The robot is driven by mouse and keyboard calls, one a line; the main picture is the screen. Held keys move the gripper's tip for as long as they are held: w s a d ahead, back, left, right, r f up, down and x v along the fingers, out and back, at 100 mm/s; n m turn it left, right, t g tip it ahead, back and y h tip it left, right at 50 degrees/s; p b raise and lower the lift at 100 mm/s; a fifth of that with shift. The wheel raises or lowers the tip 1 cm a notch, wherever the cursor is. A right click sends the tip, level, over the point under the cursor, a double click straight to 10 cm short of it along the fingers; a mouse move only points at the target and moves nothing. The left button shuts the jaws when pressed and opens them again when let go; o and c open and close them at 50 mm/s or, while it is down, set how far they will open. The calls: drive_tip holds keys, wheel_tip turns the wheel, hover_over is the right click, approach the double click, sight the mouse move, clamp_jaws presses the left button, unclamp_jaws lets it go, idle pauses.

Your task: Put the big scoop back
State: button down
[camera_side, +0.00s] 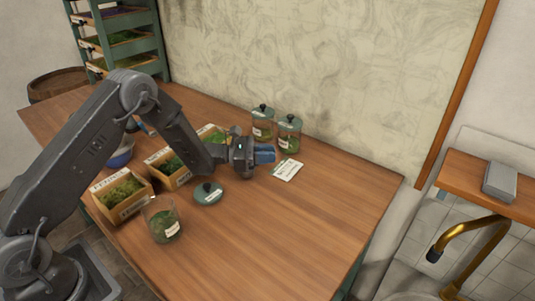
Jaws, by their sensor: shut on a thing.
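My gripper (264,154), with blue fingertips, points right above the middle of the table. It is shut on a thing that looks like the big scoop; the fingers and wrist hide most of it. A dark rounded piece (244,174) shows just under the wrist, and I cannot tell whether it is the scoop's bowl. Wooden boxes of green herbs stand left of the gripper, the nearest one (122,191) at the table's left side. A blue bowl (121,157) sits behind them, partly covered by my arm.
An open glass jar (164,222) stands at the front, its green lid (208,193) lying beside it. Two lidded jars (289,134) stand at the back near a white card (287,170). The table's right side (320,205) is clear. A green shelf rack (118,38) stands back left.

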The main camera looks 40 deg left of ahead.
drive_tip(key=c, duration=1.1)
unclamp_jaws()
drive_tip(key=shift+f, duration=0.1)
